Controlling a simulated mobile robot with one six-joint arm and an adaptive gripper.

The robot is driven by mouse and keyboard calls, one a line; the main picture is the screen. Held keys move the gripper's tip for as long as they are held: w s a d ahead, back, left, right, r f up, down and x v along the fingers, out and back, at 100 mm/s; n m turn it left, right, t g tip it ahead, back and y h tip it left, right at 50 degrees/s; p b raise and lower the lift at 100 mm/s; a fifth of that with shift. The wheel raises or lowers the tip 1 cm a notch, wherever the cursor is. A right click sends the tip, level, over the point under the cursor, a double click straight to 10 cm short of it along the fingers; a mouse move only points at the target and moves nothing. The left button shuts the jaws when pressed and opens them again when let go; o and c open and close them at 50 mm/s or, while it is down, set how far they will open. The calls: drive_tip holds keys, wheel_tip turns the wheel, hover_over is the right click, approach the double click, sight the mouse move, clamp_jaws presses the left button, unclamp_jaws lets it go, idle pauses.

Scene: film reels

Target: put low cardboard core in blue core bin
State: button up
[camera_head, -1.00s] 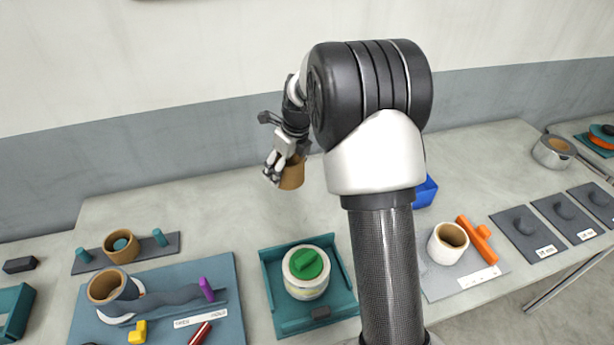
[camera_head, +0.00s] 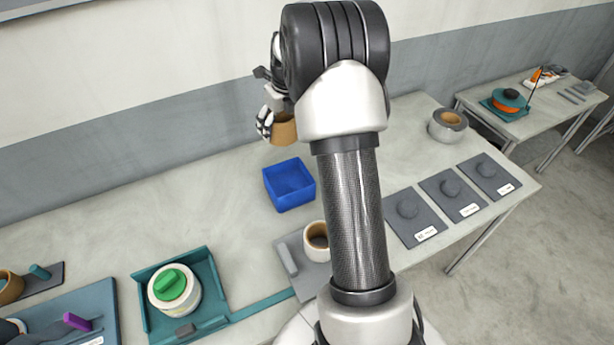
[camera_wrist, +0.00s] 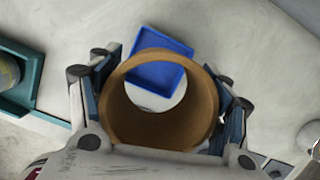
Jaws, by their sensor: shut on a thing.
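My gripper (camera_head: 270,121) is shut on the cardboard core (camera_head: 284,129), a short brown open tube, and holds it above the table. In the wrist view the core (camera_wrist: 203,115) sits between both fingers, and I look down through its opening. The blue core bin (camera_head: 290,184) is an open square box on the table, below the held core in the head view. In the wrist view the blue bin (camera_wrist: 183,49) shows beyond the core's far rim and partly through its opening. Part of the bin is hidden by the core. My arm hides part of the gripper in the head view.
A teal tray (camera_head: 215,268) with a white, green-topped reel (camera_head: 172,287) stands at the lower left. A cream core (camera_head: 316,240) stands on a grey plate near the bin. Several grey pads (camera_head: 416,231) lie at right. The table left of the bin is clear.

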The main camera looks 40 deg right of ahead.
drive_tip(key=f+b, duration=0.1)
drive_tip(key=f, duration=0.5)
drive_tip(key=f+b, duration=0.1)
drive_tip(key=f, duration=0.6)
drive_tip(key=d+f+b, duration=0.1)
drive_tip(key=f+b, duration=0.1)
drive_tip(key=f, duration=0.4)
drive_tip(key=shift+s+f, duration=0.1)
drive_tip(key=shift+f, duration=0.3)
drive_tip(key=shift+f, duration=0.6)
drive_tip(key=o, duration=0.8)
drive_tip(key=shift+c, duration=0.2)
